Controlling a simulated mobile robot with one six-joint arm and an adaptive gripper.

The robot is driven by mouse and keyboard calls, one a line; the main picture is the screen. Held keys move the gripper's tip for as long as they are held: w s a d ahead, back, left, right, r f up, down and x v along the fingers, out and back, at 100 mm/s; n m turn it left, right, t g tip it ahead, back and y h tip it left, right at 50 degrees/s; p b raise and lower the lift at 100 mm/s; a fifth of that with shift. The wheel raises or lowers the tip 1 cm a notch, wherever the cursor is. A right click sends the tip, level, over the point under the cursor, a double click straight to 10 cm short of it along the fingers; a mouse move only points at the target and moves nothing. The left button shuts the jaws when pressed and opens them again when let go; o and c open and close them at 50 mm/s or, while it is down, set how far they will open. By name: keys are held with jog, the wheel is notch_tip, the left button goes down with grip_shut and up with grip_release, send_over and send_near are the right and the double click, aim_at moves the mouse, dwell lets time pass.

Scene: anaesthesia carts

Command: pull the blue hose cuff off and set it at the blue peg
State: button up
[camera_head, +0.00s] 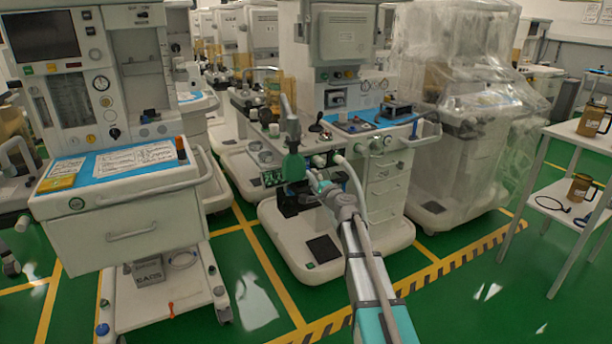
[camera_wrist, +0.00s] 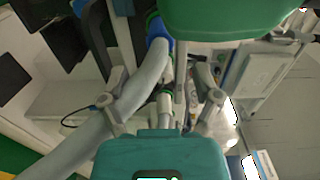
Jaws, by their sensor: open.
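The blue hose cuff (camera_wrist: 158,30) shows at the top of the wrist view, at the end of a thick grey hose (camera_wrist: 150,72). It sits beside a green bag-like body (camera_wrist: 235,15) that fills the top right. My gripper (camera_wrist: 165,95) is open, its two fingers apart below the cuff, with the grey hose crossing by the left finger. I cannot tell whether the hose lies between the fingers. In the head view my gripper (camera_head: 316,183) is at the middle cart's front, right of the green bag (camera_head: 293,166).
The middle cart (camera_head: 300,240) has a pale base on the green floor. Pale hoses (camera_head: 355,180) loop close to my gripper. Another cart (camera_head: 130,215) stands at left, a plastic-covered one (camera_head: 460,150) at right, and a shelf table (camera_head: 570,150) at far right.

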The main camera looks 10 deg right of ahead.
aim_at(307, 172)
jog(key=shift+w+d, duration=0.15)
jog(key=shift+w, duration=0.15)
jog(key=shift+w, duration=0.15)
jog(key=shift+x, duration=4.2)
grip_shut()
